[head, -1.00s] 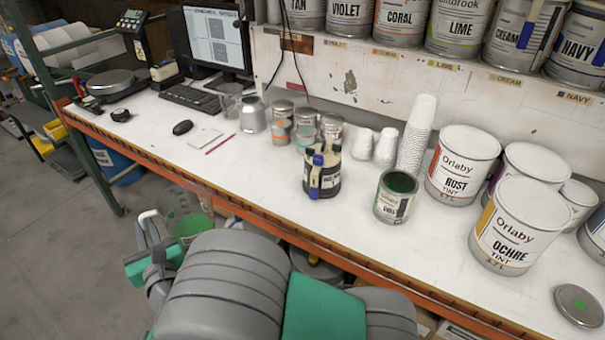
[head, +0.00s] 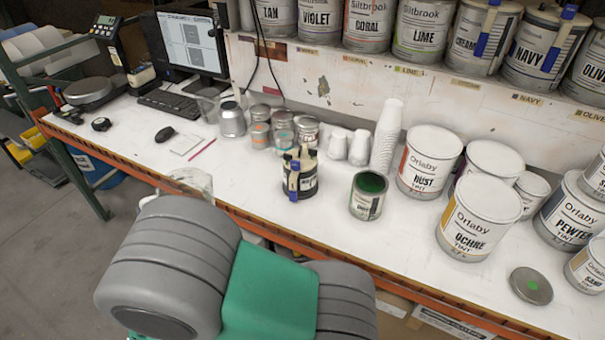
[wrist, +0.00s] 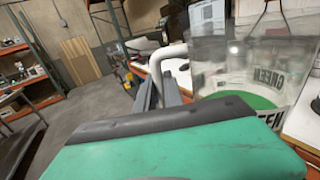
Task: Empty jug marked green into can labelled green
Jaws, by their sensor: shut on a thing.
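The clear jug marked GREEN (wrist: 240,75) holds green liquid low inside and looks roughly upright in the wrist view. My gripper (wrist: 163,85) is shut on its white handle (wrist: 168,56). In the head view, only the jug's upper part shows (head: 192,180), over the table's front edge; my arm hides the gripper and the rest. An open can with green paint inside (head: 366,198) stands upright on the table, right of the jug and apart from it. Its label is too small to read here.
A dark container with brushes (head: 299,176) stands between jug and can. Paper cups (head: 387,135) and large tins, such as the RUST tin (head: 428,160) and OCHRE tin (head: 478,222), stand behind and right. A lid with a green dot (head: 531,286) lies front right. The table left of the brushes is fairly clear.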

